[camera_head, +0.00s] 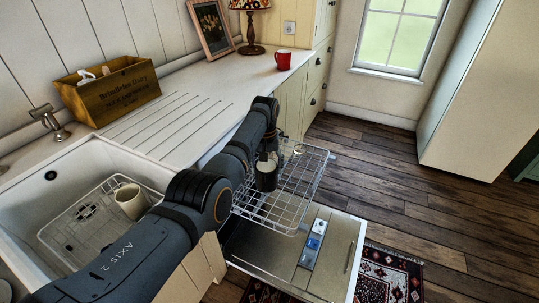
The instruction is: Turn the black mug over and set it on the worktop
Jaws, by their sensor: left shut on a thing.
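My left arm reaches in from the lower left, over the pulled-out wire rack (306,190). My left gripper (268,158) points down at the rack and is shut on a dark object that appears to be the black mug (266,180). The mug is at the rack; I cannot tell whether it touches the wires or which way its mouth faces. The arm hides part of the rack. The worktop (205,90) runs along the wall behind, with its ridged draining part bare. My right gripper is not in view.
A red mug (283,60), a lamp (252,30), a picture frame (211,28) and a wooden box (110,92) stand on the worktop. The sink (65,200) holds a wire grid and a cream cup (130,201). The open dishwasher door (335,255) lies below the rack.

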